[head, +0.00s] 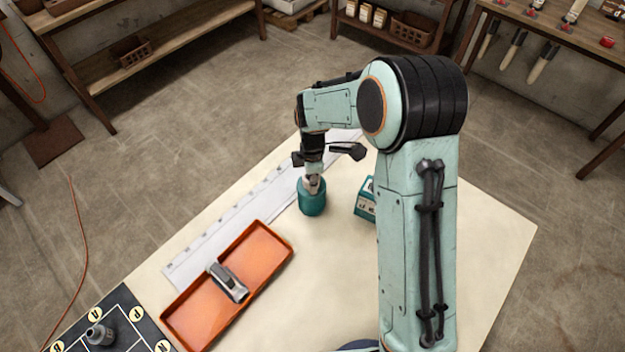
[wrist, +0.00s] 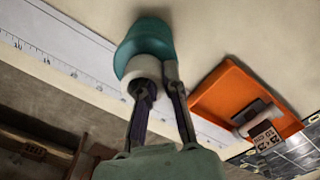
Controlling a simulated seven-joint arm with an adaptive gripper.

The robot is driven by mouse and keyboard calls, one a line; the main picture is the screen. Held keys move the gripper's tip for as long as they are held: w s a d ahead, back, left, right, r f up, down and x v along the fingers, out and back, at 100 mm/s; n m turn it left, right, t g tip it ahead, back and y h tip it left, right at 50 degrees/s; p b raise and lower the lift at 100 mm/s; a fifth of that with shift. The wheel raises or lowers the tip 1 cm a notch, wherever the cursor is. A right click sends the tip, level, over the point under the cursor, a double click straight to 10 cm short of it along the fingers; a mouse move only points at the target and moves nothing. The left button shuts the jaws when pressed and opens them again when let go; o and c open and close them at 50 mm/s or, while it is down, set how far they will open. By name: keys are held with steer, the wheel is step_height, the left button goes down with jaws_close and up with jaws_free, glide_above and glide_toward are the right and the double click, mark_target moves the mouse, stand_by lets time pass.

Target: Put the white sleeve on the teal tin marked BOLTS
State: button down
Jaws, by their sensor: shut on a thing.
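My gripper (head: 314,180) points down and is shut on the wall of the white sleeve (wrist: 129,76), one finger inside its bore and one outside. The sleeve is at the top of a round teal tin (head: 312,200), which also shows in the wrist view (wrist: 147,38). I cannot tell whether the sleeve rests on the tin or hangs just above it. No readable marking shows on this tin. A teal box-like item with a pale label (head: 365,200) stands to its right, partly hidden by my arm. Its lettering is too small to read.
An orange tray (head: 262,234) holds a grey metal part (head: 228,283). A long white ruled strip (head: 205,243) lies behind the tray. A dark lettered board (head: 130,330) with a grey fitting (head: 99,334) is at the lower left. The table's right side is mostly bare.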

steer(key=shift+f, duration=0.15)
steer(key=c, duration=1.2)
jaws_free()
step_height(320, 180, up, 12)
steer(key=r, duration=0.1)
steer(key=s+d+m, duration=0.1)
steer(key=s+m, duration=0.5)
steer(key=s, duration=0.2)
steer(key=s+d+r+m, duration=0.1)
steer(key=s+d+m, duration=0.1)
steer(key=s+m, duration=0.4)
steer(key=s+d+r+m, duration=0.1)
steer(key=s+d+m, duration=0.1)
steer(key=s+m, duration=0.4)
steer(key=shift+s+d+r+y, duration=0.1)
steer(key=shift+s+r+y, duration=0.1)
steer(key=shift+s, duration=1.2)
steer(key=shift+s+d+r+y, duration=0.1)
steer(key=shift+s+y, duration=0.1)
steer(key=shift+s, duration=1.15)
